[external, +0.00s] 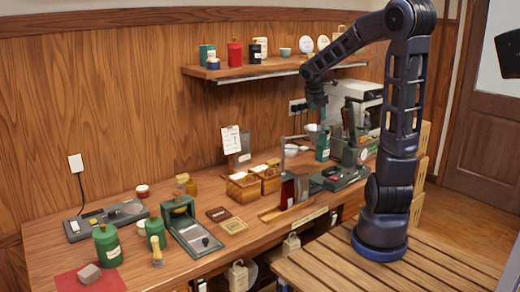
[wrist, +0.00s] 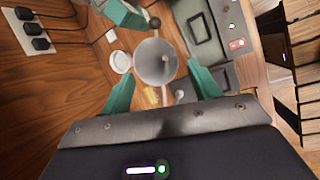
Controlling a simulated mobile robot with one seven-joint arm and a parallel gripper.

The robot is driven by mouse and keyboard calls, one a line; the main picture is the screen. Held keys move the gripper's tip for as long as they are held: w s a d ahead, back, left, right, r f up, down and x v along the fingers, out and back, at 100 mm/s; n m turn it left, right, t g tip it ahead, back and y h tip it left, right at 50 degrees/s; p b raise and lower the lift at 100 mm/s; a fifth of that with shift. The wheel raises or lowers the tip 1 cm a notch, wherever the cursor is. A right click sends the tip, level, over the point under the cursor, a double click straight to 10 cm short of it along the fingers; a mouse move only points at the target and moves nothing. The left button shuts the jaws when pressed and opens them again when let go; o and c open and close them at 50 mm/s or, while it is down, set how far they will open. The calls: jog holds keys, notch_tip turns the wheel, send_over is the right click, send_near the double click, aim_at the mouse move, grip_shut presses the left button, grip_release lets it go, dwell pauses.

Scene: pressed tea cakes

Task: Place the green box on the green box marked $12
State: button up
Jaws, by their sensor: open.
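My gripper (external: 317,106) is above the right part of the counter. In the wrist view its two green fingers stand apart, with nothing held between the fingertips (wrist: 162,86). A green box-like container (external: 323,148) with a pale label stands on the counter below my gripper. A green box (wrist: 126,14) shows at the top of the wrist view, beyond the fingers and cut by the edge. Other green containers are a large one (external: 108,245) and a smaller one (external: 155,233) at left, and one on the shelf (external: 207,53). No $12 mark is legible.
A pale grey round bowl or funnel (wrist: 156,62) lies beyond the fingertips, with a white cup (wrist: 121,61) beside it. A green-based press (external: 342,176) and a machine (external: 355,92) crowd the right end. Wooden boxes (external: 243,188) stand mid-counter. The wall shelf (external: 270,67) is behind.

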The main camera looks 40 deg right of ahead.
jog(key=s+a+r+m+t+y, duration=0.1)
jog(key=s+a+m+y, duration=0.1)
jog(key=s+a+m, duration=0.5)
jog(key=s+a+r+m+t+y, duration=0.1)
jog(key=s+a+m+y, duration=0.1)
jog(key=s+a+m, duration=0.6)
jog(key=s, duration=0.7)
jog(key=shift+s+a+r+t+y, duration=0.25)
jog(key=shift+s+r+t+y, duration=0.05)
jog(key=shift+s, duration=0.05)
